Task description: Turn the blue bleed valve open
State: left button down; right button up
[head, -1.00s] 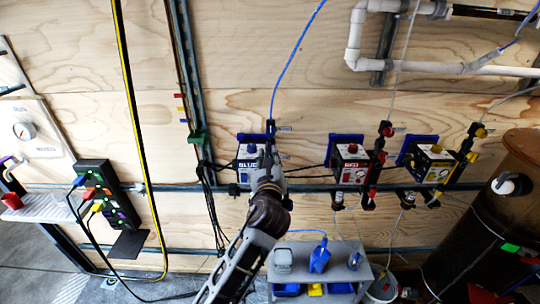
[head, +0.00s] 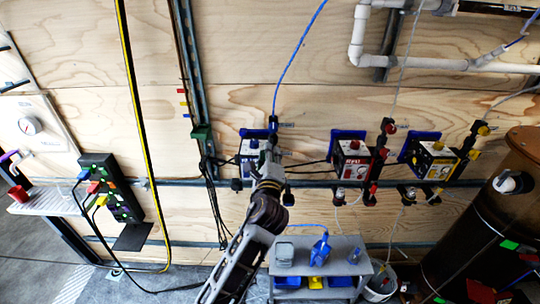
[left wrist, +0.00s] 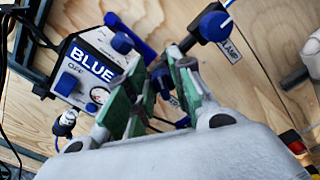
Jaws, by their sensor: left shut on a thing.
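The blue filter box (head: 250,152), lettered BLUE, is mounted on the plywood wall; in the left wrist view (left wrist: 88,68) it has a blue knob (left wrist: 122,42) on its face and a gauge. My left gripper (head: 268,160) is just right of this box, at its black fittings. In the left wrist view my left gripper (left wrist: 163,78) has its green-padded fingers closed around a fitting, which I take to be the blue bleed valve. The pads hide most of that valve, so its turn position cannot be told. My right gripper is not in view.
A blue clamp knob (left wrist: 215,25) stands close above right of the fingers. The red box (head: 350,160) and yellow box (head: 432,158) hang farther right. A grey cart (head: 345,262) stands below, and a brown tank (head: 485,215) at the right.

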pick_arm(q)
jog(key=shift+a+f+n+b, duration=0.15)
jog(key=shift+n+b, duration=0.15)
jog(key=shift+n, duration=0.85)
jog(key=shift+d+f+n+b, duration=0.15)
jog(key=shift+n+b, duration=0.1)
jog(key=shift+n, duration=0.9)
jog(key=shift+a, duration=0.1)
jog(key=c, duration=1.4)
grip_release()
jog(key=shift+c, duration=0.2)
jog(key=shift+s, duration=0.1)
jog(key=s, duration=1.1)
jog(key=shift+s, duration=0.4)
